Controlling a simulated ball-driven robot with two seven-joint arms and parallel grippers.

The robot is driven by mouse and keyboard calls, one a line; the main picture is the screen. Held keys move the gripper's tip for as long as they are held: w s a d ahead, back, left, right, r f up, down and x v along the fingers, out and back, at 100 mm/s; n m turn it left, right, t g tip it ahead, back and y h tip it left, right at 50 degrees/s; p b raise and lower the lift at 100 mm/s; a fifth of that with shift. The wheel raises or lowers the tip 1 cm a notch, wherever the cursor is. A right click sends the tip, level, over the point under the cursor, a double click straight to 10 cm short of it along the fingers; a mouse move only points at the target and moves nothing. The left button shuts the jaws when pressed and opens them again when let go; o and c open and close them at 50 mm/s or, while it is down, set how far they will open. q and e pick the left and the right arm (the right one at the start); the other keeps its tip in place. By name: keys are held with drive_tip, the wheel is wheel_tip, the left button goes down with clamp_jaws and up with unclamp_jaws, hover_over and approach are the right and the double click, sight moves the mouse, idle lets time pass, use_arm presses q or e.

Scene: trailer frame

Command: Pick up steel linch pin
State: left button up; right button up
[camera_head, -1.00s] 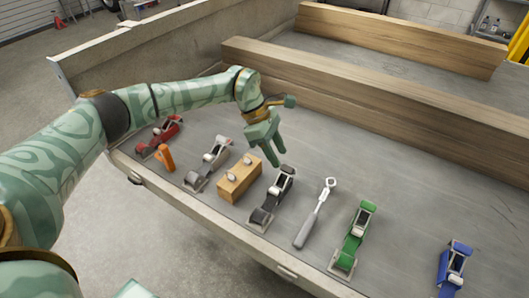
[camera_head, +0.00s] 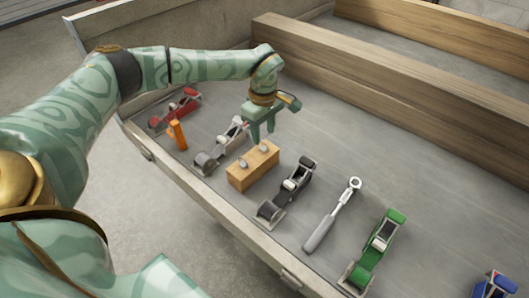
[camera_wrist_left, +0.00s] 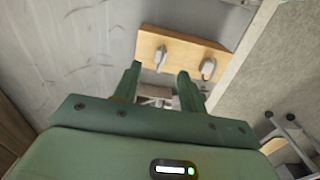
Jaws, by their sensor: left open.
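A wooden block (camera_head: 251,172) lies on the trailer bed with two small grey metal pieces standing in its top. They look like linch pins, a far one (camera_head: 264,149) and a near one (camera_head: 243,163); which is the steel linch pin I cannot tell. In the left wrist view the block (camera_wrist_left: 178,43) lies ahead of the fingertips, with one pin (camera_wrist_left: 161,57) between the finger lines and the other pin (camera_wrist_left: 208,68) to the right. My left gripper (camera_head: 261,137) is open and empty, pointing down above the block's far side. My right gripper is not in view.
Ratchets in red (camera_head: 175,109), grey (camera_head: 222,145), black (camera_head: 287,193), green (camera_head: 373,250) and blue (camera_head: 494,286) lie in a row. An orange piece (camera_head: 177,135) and a ratchet wrench (camera_head: 332,217) lie among them. A long timber (camera_head: 390,85) lies behind.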

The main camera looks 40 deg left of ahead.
sight(263, 152)
use_arm(q)
wheel_tip(263, 152, down, 5)
drive_tip(key=shift+f+b, duration=0.1)
drive_tip(key=shift+b, duration=1.05)
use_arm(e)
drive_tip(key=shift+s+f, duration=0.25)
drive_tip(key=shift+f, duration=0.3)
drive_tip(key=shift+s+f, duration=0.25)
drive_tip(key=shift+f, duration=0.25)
use_arm(q)
drive_tip(key=shift+r, duration=0.2)
drive_tip(key=c, duration=0.9)
clamp_jaws()
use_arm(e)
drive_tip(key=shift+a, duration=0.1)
